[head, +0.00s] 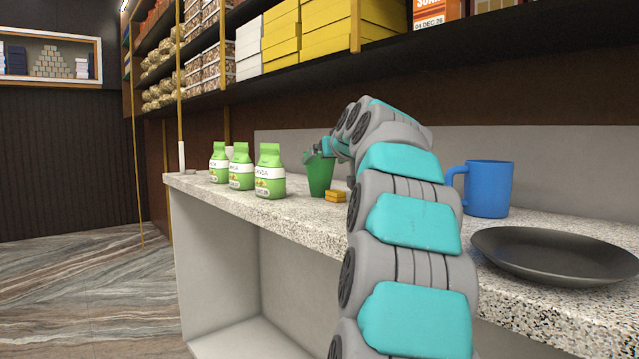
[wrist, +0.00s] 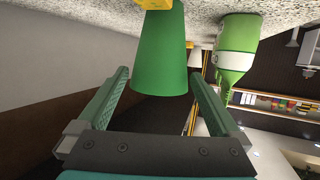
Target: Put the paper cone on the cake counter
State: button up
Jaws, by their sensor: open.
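A green tapered, cup-like thing (head: 319,175), wider at its top, stands on the speckled stone counter (head: 300,208); it looks like the paper cone. In the wrist view, which is upside down, the green cone (wrist: 160,55) fills the upper middle. My gripper (wrist: 159,76) is open, with one finger on each side of the cone's wide end; I see no clear grip on it. In the head view my gripper (head: 322,150) is at the cone's top, partly hidden by my arm. I cannot tell which surface is the cake counter.
A small yellow block (head: 335,196) sits right beside the cone. A blue mug (head: 489,188) and a dark plate (head: 555,254) are on the right. A loaded shelf (head: 300,68) overhangs the back.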

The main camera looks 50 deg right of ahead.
jog(key=shift+x, duration=2.4)
jog(key=c, duration=1.1)
jog(key=w+a+v, duration=0.1)
jog(key=a+v, duration=0.1)
jog(key=v, duration=1.4)
jog(key=shift+a, duration=0.3)
jog(key=shift+s+r, duration=0.1)
